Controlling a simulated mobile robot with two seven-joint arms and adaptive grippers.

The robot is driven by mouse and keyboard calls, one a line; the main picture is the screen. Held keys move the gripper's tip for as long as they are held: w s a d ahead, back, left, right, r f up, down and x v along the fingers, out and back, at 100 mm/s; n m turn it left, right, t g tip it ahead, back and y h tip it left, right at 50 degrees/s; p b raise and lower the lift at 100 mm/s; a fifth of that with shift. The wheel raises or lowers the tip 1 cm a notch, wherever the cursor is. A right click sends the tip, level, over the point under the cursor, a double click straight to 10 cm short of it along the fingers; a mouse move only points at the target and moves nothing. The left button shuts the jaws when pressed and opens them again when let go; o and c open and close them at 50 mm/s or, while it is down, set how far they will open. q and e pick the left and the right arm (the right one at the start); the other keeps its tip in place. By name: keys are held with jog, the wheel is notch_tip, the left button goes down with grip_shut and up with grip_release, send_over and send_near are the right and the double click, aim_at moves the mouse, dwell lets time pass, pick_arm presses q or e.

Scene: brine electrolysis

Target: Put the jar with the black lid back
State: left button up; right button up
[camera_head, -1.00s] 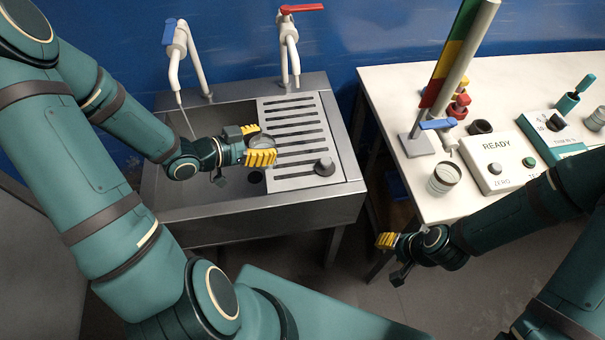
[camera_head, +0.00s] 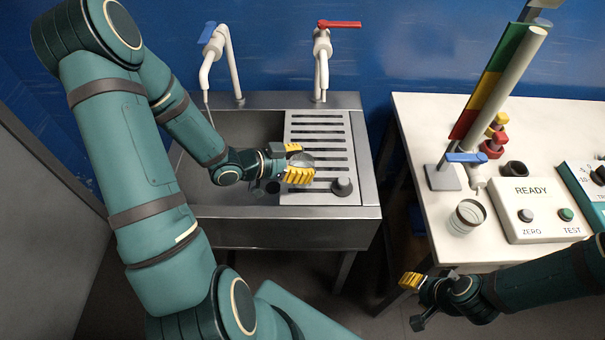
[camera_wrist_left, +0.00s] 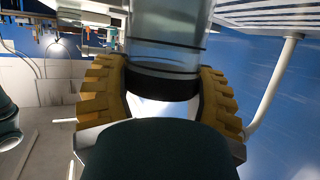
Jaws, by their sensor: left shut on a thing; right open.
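My left gripper (camera_head: 299,164) is shut on a clear glass jar (camera_head: 303,160) above the left part of the slotted drainer. In the left wrist view the clear jar (camera_wrist_left: 165,35) is between the yellow fingers, with a dark band around it near the palm. I cannot tell whether that band is a black lid. A gap between the jar and the drainer cannot be judged. A grey knob-like piece with a dark base (camera_head: 342,187) stands on the drainer's front right corner. My right gripper (camera_head: 412,300) is open and empty, in front of the white table.
The steel sink (camera_head: 250,210) has a blue-lever tap (camera_head: 208,55) and a red-lever tap (camera_head: 322,60). On the white table (camera_head: 430,120) stand an open glass beaker (camera_head: 467,217), a READY instrument (camera_head: 540,208) and a burette stand (camera_head: 443,178). A gap separates sink and table.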

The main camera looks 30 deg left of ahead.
pick_arm(q)
jog(key=shift+f+b, duration=0.4)
jog(key=shift+f, duration=1.45)
jog(key=shift+f, duration=0.1)
jog(key=o, duration=1.3)
jog(key=shift+o, duration=0.2)
